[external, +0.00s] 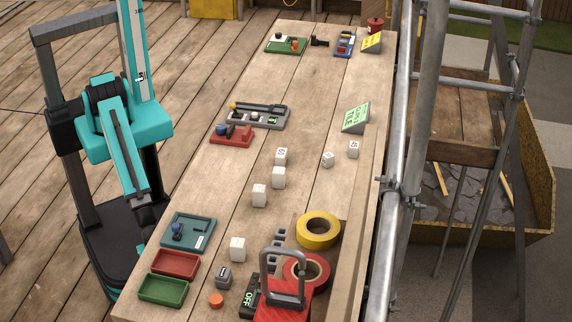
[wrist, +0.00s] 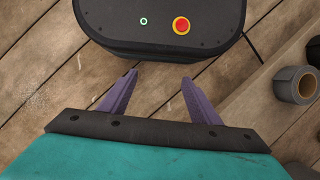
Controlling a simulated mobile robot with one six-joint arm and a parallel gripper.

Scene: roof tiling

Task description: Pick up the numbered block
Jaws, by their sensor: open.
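Several small white blocks stand on the wooden table in the external view. Two lie right of the middle: one block (external: 353,149) with dark marks like a number on top, and a smaller one (external: 327,159). A column of three stands left of them: a marked block (external: 281,156), another (external: 278,177) and a nearer one (external: 260,195). One more block (external: 237,249) is near the front. The numbers are too small to read surely. My gripper (wrist: 158,78) has purple fingers spread apart and empty in the wrist view, above my own base. No block shows there.
Scaffold poles (external: 402,180) run along the right edge. The table's middle is fairly clear.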

